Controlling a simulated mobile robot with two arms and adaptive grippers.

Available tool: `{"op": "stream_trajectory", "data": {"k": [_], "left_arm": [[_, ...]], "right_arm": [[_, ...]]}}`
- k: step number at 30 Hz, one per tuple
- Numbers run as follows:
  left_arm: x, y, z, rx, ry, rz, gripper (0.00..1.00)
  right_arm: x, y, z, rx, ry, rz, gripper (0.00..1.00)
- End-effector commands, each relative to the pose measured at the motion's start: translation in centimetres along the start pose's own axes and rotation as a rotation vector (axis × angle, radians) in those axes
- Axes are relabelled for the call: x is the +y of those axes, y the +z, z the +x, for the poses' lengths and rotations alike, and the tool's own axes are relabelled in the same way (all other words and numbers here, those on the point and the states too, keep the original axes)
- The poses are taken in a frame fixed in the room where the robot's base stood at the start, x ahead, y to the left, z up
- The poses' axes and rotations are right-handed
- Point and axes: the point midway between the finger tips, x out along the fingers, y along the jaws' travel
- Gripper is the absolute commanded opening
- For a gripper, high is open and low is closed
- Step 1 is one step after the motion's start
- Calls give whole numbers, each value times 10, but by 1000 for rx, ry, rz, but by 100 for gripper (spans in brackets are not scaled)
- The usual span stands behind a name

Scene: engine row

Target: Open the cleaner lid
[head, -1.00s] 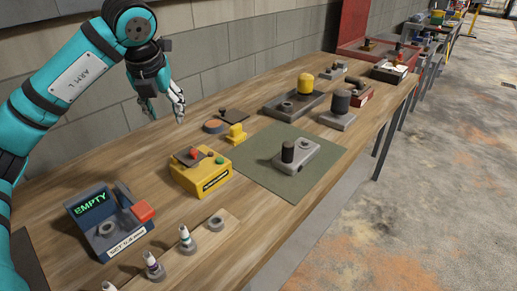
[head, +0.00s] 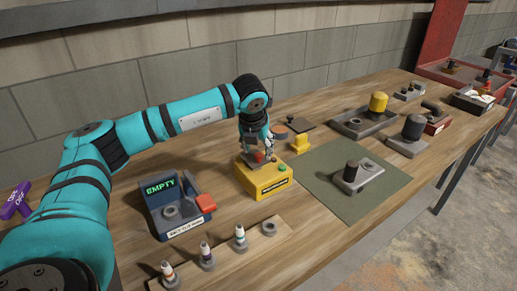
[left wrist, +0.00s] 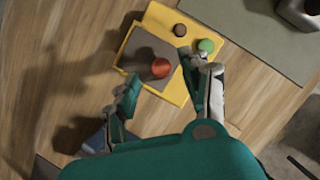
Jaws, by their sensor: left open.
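The cleaner looks to be the yellow box (head: 268,184) on the bench, with a dark grey lid (head: 248,158) on top and a red knob (head: 258,156) on the lid. The lid lies flat over the box in the left wrist view (left wrist: 148,52), where the red knob (left wrist: 161,68) and a green button (left wrist: 206,45) also show. My left gripper (head: 257,146) is just above the lid. In the left wrist view my left gripper (left wrist: 163,88) is open, its fingers on either side of the knob, with nothing between them gripped. My right gripper is not in view.
A blue box with an EMPTY display (head: 165,205) stands left of the cleaner. A wooden strip (head: 222,250) with several small bottles lies in front. A green mat (head: 365,195) with a grey block lies right. A yellow block (head: 301,144) stands behind.

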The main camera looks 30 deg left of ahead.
Motion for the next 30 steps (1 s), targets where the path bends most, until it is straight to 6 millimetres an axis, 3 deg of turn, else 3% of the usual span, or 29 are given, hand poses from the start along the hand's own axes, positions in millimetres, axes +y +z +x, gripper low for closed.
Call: {"op": "stream_trajectory", "data": {"k": [6,16,26,30], "left_arm": [[-1,0,20,1,-1,0,47],[0,0,23,0,-1,0,45],[0,0,23,0,-1,0,2],[0,0,23,0,-1,0,0]], "right_arm": [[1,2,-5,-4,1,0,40],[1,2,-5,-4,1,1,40],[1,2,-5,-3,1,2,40],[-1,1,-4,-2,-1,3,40]]}}
